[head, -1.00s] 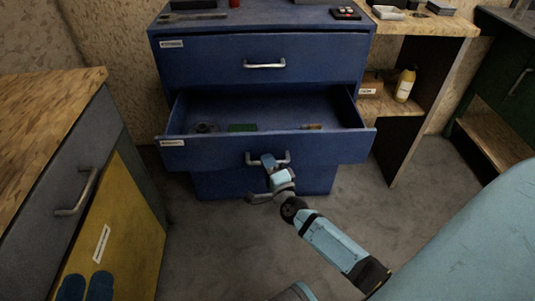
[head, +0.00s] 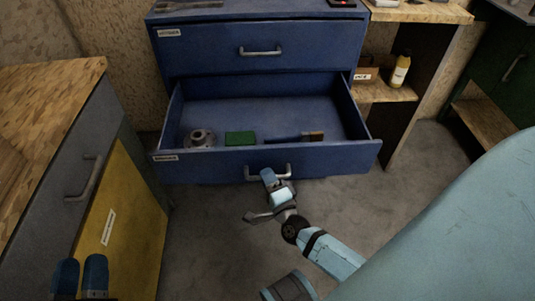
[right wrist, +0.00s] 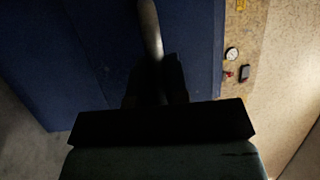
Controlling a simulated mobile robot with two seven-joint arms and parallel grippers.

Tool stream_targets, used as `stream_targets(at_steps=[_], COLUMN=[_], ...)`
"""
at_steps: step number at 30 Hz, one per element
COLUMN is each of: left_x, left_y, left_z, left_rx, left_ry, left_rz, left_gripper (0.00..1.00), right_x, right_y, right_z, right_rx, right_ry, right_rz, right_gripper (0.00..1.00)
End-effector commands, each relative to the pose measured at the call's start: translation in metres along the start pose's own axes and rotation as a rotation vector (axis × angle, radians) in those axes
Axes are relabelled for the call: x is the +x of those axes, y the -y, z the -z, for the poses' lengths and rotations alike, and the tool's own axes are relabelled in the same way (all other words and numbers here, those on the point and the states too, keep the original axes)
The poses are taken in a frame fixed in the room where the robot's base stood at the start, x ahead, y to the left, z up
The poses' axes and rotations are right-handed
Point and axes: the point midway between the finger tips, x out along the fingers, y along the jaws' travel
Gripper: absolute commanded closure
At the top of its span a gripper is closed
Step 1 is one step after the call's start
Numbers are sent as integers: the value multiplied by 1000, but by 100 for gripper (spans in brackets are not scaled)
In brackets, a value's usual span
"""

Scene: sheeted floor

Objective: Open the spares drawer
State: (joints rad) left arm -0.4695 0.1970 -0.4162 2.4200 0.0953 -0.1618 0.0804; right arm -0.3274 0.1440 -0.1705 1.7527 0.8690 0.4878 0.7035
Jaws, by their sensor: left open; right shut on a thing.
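The lower drawer (head: 215,163) of the blue cabinet is pulled well out, and its inside shows. I take it for the spares drawer; its small label (head: 165,157) is too small to read surely. My right gripper (head: 270,177) is shut on the drawer's metal handle (head: 287,171). In the right wrist view the handle (right wrist: 150,28) runs into the dark jaws (right wrist: 156,80). My left gripper (head: 81,277) is open and empty at the bottom left, in front of the yellow panel. In the drawer lie a round metal part (head: 201,139), a green block (head: 240,138) and a brush (head: 297,138).
The cabinet's upper drawer (head: 200,48) is shut. A wooden-topped unit (head: 40,130) with a yellow door (head: 125,220) stands at left. At right, a shelf holds a yellow bottle (head: 400,72) and a small box (head: 364,76). The grey floor (head: 210,240) in front is clear.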

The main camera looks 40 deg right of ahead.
Motion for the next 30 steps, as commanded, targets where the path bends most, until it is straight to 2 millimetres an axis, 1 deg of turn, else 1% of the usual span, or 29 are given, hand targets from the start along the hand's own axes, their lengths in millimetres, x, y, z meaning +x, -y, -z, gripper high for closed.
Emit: stream_targets(at_steps=[3, 4, 5, 6, 7, 14, 19, 20, 21, 26, 28, 29, 30], left_x=[0, 0, 0, 0, 0, 0, 2, 0, -3, -16, -25, -29, -35], left_y=[0, 0, 0, 0, 0, 0, 1, 4, 9, 26, 33, 36, 40], left_z=[0, 0, 0, 0, 0, 0, 4, -3, -15, -43, -56, -61, -68], left_rx=[0, 0, 0, 0, 0, 0, 9, 10, 12, 36, 47, 51, 56], left_ry=[0, 0, 0, 0, 0, 0, 20, 52, 104, 279, 360, 394, 439], left_rz=[0, 0, 0, 0, 0, 0, 7, 21, 42, 107, 134, 145, 160], left_gripper=[57, 57, 57, 57, 57, 57, 57, 57, 57, 57, 57, 57, 57], right_x=[0, 0, 0, 0, 0, 0, 2, 3, 3, 8, 10, 12, 13], right_y=[0, 0, 0, 0, 0, 0, 9, 12, 17, 40, 51, 55, 61], right_z=[0, 0, 0, 0, 0, 0, 1, 1, 2, 3, 4, 5, 6], right_rx=[0, 0, 0, 0, 0, 0, 0, 0, 0, 0, -1, -1, -1], right_ry=[-2, -2, -2, -1, -1, -1, -1, -1, -1, -2, -3, -3, -4], right_rz=[0, 0, 0, 0, 0, 0, 0, 0, 0, 3, 6, 8, 10], right_gripper=[100, 78, 72, 62, 61, 61, 61, 61, 61, 61, 50, 42, 30])
